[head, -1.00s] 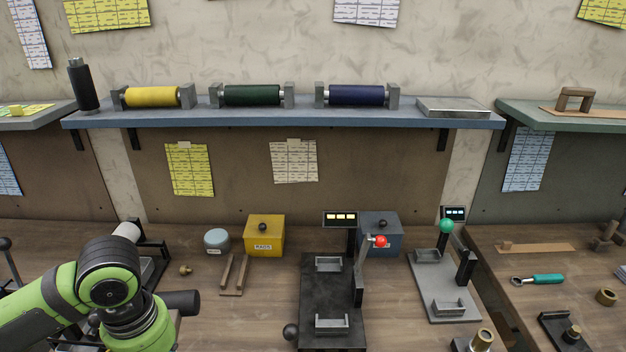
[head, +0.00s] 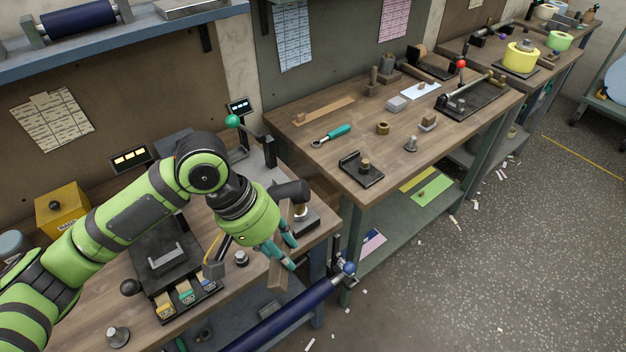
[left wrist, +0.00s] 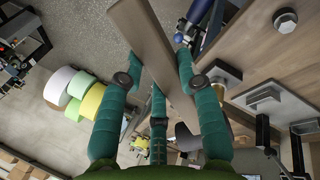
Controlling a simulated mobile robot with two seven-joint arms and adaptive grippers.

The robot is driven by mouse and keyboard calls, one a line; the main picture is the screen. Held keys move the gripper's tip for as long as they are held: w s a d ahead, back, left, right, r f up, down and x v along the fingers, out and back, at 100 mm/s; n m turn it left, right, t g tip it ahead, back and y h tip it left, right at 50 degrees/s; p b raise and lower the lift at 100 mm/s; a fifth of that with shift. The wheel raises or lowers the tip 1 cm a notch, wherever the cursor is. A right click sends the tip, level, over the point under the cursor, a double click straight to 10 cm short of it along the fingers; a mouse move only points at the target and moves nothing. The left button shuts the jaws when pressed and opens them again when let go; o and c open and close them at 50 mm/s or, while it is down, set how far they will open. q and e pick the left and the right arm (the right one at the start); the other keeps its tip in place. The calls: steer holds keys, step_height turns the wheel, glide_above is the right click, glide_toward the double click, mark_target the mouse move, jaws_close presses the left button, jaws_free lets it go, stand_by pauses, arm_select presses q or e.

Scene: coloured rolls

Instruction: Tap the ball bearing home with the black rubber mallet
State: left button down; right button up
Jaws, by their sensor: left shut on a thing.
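My left gripper (head: 281,248) has teal fingers closed around the pale wooden handle of the mallet (head: 276,276). The black mallet head (head: 291,190) sits at the handle's upper end, beside my wrist. In the left wrist view, the handle (left wrist: 157,45) runs between the fingers of the gripper (left wrist: 165,80), with the dark head (left wrist: 213,130) at its lower end. Just below the head in the head view, a metal ring or cylinder (head: 301,211) stands in a dark block at the bench edge. It is partly hidden; I cannot tell if it is the bearing. My right gripper is not in view.
A dark blue roll (head: 290,318) lies low before the bench. A black fixture (head: 165,262) and a green-knobbed press (head: 233,121) stand on the bench. The right bench (head: 320,185) holds a teal-handled tool (head: 332,135) and a dark block with a brass part (head: 364,166). The floor at right is open.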

arm_select(q)
steer(key=w+d+r+n+t+h+p, duration=0.15)
steer(key=d+r+h, duration=0.25)
steer(key=d+h, duration=0.45)
steer(key=w+r+n+t+h, duration=0.1)
steer(key=w+n+t+h, duration=0.1)
steer(key=w+n+t, duration=0.4)
steer(key=w+t+p, duration=0.1)
steer(key=t, duration=0.2)
steer(key=shift+d+r, duration=0.3)
step_height(320, 180, down, 11)
steer(key=b, duration=0.9)
steer(key=shift+r+b, duration=0.2)
steer(key=shift+b, duration=0.2)
